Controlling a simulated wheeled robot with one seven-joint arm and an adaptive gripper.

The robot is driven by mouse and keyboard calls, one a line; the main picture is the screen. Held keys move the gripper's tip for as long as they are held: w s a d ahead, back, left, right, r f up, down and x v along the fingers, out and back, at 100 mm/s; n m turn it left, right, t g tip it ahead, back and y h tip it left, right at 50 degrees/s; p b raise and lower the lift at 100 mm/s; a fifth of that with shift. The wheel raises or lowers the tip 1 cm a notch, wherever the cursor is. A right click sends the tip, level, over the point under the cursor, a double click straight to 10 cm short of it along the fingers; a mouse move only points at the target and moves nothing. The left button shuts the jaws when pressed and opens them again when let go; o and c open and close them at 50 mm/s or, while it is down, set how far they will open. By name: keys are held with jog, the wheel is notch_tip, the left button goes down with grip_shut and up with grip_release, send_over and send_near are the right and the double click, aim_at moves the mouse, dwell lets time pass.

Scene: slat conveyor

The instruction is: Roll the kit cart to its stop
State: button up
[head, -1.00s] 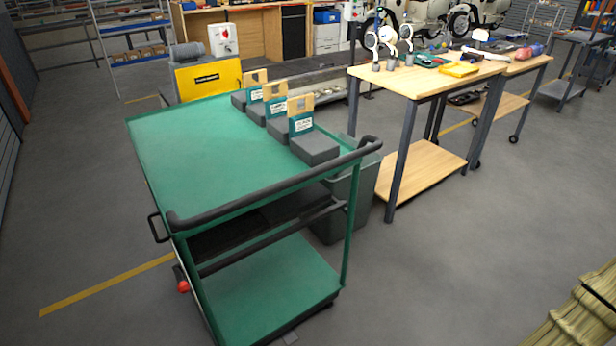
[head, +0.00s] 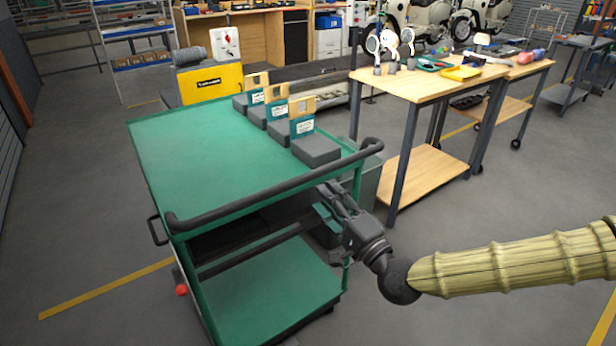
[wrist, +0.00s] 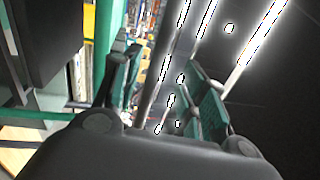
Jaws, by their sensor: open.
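The kit cart (head: 190,160) is green, with a flat top, a lower shelf (head: 265,290) and a dark push handle (head: 270,190) along its near side. Several dark grey blocks with teal-and-tan cards (head: 303,118) stand along its right edge. My gripper (head: 326,203) is at the near right corner of the cart, just below the handle. In the wrist view its teal-padded fingers (wrist: 165,90) are apart. A grey bar (wrist: 165,50) shows between them; I cannot tell whether it touches. I cannot make out which thing is the cart's stop.
A yellow box (head: 210,83) stands behind the cart. A wooden-topped table (head: 425,80) with parts on it stands to the right, and a grey bin (head: 368,178) sits between. A yellow floor line (head: 100,288) runs at left. The floor at left is clear.

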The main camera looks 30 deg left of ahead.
aim_at(308, 178)
jog(key=p+x, duration=0.1)
jog(key=x, duration=0.7)
jog(key=shift+w+a, duration=0.1)
grip_shut()
